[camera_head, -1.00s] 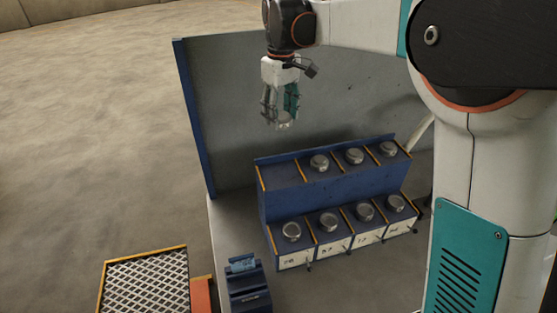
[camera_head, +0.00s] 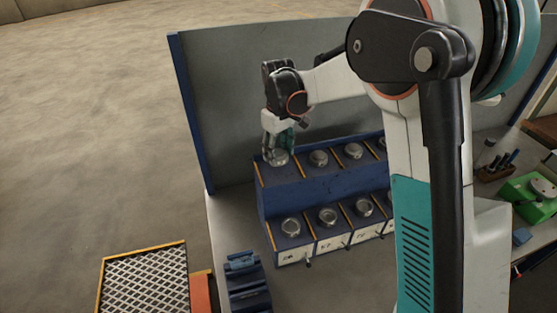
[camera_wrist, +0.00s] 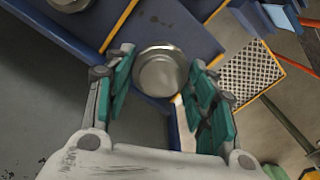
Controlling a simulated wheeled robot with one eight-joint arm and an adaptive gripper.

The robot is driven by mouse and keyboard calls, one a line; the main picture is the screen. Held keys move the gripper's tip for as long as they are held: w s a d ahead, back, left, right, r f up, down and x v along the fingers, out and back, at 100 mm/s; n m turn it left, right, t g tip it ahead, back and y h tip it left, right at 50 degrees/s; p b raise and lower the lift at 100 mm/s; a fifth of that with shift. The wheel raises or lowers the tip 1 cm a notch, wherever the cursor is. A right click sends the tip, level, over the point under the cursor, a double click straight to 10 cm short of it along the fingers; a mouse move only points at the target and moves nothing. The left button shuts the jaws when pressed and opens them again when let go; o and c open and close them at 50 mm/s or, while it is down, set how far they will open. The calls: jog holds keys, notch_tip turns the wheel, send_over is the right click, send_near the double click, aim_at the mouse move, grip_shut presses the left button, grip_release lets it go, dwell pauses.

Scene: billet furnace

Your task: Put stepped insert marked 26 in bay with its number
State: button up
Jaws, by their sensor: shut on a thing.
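My gripper (camera_head: 277,157) is at the upper left bay of the blue two-tier rack (camera_head: 320,204), with its fingers pointing down. It is shut on a round metal stepped insert (camera_wrist: 160,72), which shows between the teal finger pads in the wrist view. In the head view the held insert (camera_head: 277,160) is at the level of the upper shelf; I cannot tell whether it touches the shelf. No number is legible on it. The lower bays carry white labels (camera_head: 290,256), too small to read surely.
Other metal inserts sit on the upper shelf (camera_head: 318,158) and the lower shelf (camera_head: 291,227). Orange dividers part the bays. A grey panel (camera_head: 230,90) stands behind. A blue holder (camera_head: 243,270) and a mesh-topped box (camera_head: 145,280) are at front left. A green object (camera_head: 530,195) is at right.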

aim_at(278, 161)
jog(key=shift+s+f, duration=0.1)
jog(key=shift+f, duration=1.9)
jog(key=shift+f, duration=0.1)
jog(key=o, duration=1.6)
